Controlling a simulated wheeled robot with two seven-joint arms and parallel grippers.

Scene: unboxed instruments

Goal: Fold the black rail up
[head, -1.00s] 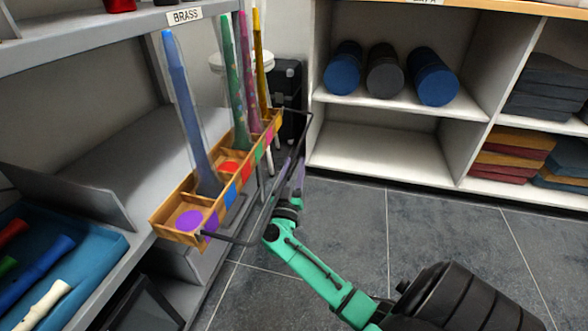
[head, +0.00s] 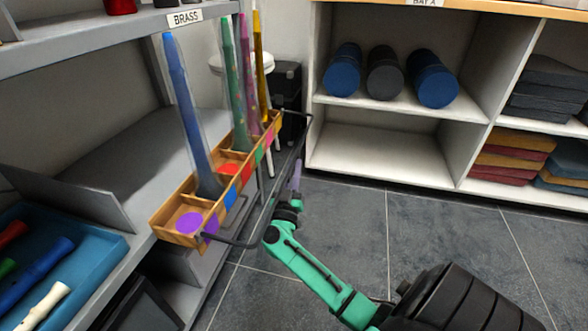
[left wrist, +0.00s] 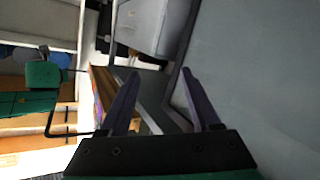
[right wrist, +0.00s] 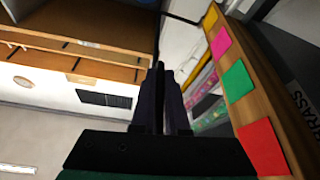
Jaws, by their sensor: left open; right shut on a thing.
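The black rail (head: 236,242) is a thin U-shaped bar on the front of the wooden rack (head: 172,236). It stands out from the rack, its long bar running along the aisle side, lower than the rack's rim at the near end. My right gripper (head: 296,178) is shut on the long bar. In the right wrist view, its closed dark fingers (right wrist: 160,68) meet the rail (right wrist: 157,35). My left gripper (left wrist: 162,72) is open and empty, seen only in its wrist view. The rail (left wrist: 48,122) shows left of its fingers there.
Several coloured tubes, including a blue one (head: 188,110), stand upright in the rack. A grey shelf (head: 110,165) and a blue tray (head: 95,250) lie left of it. A white cabinet (head: 385,150) stands behind. The floor (head: 350,225) right of the rack is clear.

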